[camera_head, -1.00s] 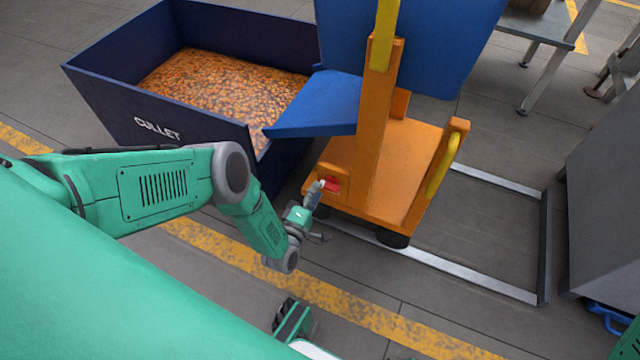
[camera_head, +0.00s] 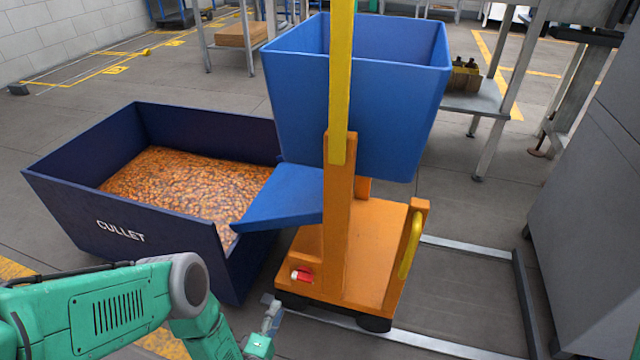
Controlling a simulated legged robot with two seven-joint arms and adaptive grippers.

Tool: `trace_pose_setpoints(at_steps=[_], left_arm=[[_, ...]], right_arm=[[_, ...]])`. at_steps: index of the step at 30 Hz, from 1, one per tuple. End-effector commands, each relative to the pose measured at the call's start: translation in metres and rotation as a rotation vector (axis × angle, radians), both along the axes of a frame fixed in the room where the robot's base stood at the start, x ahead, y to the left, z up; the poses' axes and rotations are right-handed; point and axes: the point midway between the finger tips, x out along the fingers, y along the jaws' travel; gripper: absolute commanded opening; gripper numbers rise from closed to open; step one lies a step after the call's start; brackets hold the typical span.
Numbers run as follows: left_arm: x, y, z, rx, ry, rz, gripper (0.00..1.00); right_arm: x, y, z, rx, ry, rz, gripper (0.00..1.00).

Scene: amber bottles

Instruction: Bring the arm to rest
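My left arm comes in from the lower left, its elbow bent beside the cullet bin. My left gripper (camera_head: 270,308) is low at the bottom centre, just left of the orange cart base (camera_head: 342,262). It is small, partly cut off from clear sight, and I cannot tell whether its fingers are open or shut. No object shows in it. A red and white part (camera_head: 302,275) on the cart base is a little up and right of the fingertips, with a gap in the picture. My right gripper is not in view.
A dark blue bin (camera_head: 120,230) marked CULLET holds amber pieces (camera_head: 185,183). A blue hopper (camera_head: 385,110) with a chute (camera_head: 285,200) stands on the cart, behind a yellow-topped post (camera_head: 342,80). A floor frame (camera_head: 440,345) and grey cabinet (camera_head: 590,220) are at right.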

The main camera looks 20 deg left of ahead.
Motion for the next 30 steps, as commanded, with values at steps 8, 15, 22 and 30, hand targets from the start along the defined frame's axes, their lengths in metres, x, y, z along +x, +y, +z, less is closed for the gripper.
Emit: trace_pose_setpoints(at_steps=[8, 15, 22, 30], left_arm=[[0.009, -0.031, 0.002, 0.133, 0.174, -0.098, 0.32], [-0.039, -0.064, 0.02, 0.64, 0.628, -0.508, 0.32], [-0.135, -0.022, 0.071, 1.061, 0.953, -0.92, 0.32], [-0.224, 0.031, 0.138, 1.276, 1.183, -1.251, 0.32]], right_arm=[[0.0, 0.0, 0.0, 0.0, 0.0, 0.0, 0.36], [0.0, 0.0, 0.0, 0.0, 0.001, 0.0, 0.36], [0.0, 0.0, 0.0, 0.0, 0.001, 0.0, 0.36], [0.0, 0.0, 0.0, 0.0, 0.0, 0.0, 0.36]])
